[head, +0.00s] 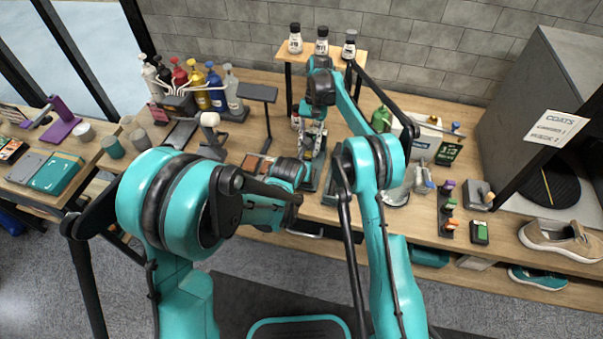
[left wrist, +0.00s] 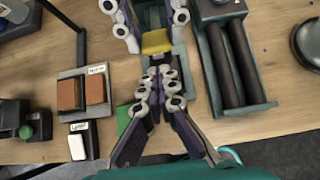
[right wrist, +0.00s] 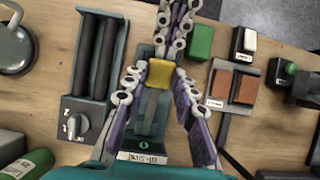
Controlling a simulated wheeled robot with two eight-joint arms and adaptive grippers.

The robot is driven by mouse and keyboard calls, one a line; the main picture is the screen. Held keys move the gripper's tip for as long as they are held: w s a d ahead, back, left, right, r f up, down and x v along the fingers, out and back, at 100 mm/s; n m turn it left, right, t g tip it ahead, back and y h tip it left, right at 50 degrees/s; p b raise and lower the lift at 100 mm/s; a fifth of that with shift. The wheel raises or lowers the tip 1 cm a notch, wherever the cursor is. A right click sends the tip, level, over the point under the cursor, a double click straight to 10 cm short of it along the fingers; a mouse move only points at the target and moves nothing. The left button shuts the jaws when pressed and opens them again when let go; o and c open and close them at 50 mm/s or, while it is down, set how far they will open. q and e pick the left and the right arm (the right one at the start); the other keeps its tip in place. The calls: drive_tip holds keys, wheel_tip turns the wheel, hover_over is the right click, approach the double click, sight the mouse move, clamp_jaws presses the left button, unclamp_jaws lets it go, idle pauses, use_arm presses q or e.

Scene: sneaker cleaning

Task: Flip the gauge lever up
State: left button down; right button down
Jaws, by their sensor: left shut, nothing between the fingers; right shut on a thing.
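The gauge is a narrow grey-green unit with a small green mark and a white label, near my right gripper in the right wrist view (right wrist: 146,140). Its lever has a yellow block-shaped end (right wrist: 160,74), which also shows in the left wrist view (left wrist: 156,42). My right gripper (right wrist: 160,82) has its fingers on either side of the yellow end and is shut on it. My left gripper (left wrist: 165,75) is shut and empty, its tips just short of the yellow end. In the head view, my arms hide most of the gauge.
A unit with two dark rollers (right wrist: 92,60) and a knob stands beside the gauge. On the other side are a green block (right wrist: 201,42), brown pads (right wrist: 233,86) and a small switch box (right wrist: 245,44). A bottle shelf (head: 340,52) stands behind. Bare wood lies between these items.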

use_arm(q)
drive_tip(key=shift+w+r, duration=0.15)
drive_tip(key=shift+r, duration=0.2)
drive_tip(key=shift+w+d+r, duration=0.2)
drive_tip(key=shift+w+r, duration=0.3)
drive_tip(key=shift+r, duration=0.3)
use_arm(e)
drive_tip(key=shift+f, duration=0.1)
drive_tip(key=c, duration=1.2)
unclamp_jaws()
drive_tip(key=shift+w, duration=0.1)
